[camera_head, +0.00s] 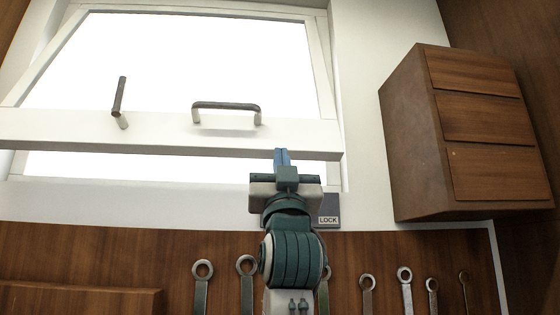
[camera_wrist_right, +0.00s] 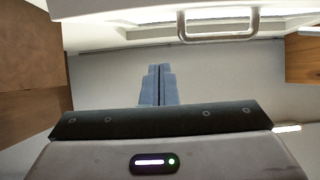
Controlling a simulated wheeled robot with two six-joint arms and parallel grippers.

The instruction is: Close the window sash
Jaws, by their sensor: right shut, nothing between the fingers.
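The white window sash (camera_head: 60,130) is tilted out from its frame at the bottom, with a bright gap below its lower rail. A grey bar handle (camera_head: 226,106) is on the lower rail and also shows at the top of the right wrist view (camera_wrist_right: 218,36). A dark lever handle (camera_head: 119,97) stands upright to its left. My right gripper (camera_head: 282,155) is shut and empty, its blue fingers pointing up at the rail's lower edge, right of the bar handle. I cannot tell whether they touch the rail. The right wrist view shows its fingers (camera_wrist_right: 158,84) together. My left gripper is out of view.
A wooden drawer cabinet (camera_head: 410,135) hangs on the wall at the right. Several wrenches (camera_head: 405,285) hang on the wooden panel below. The white wall between window and cabinet is clear.

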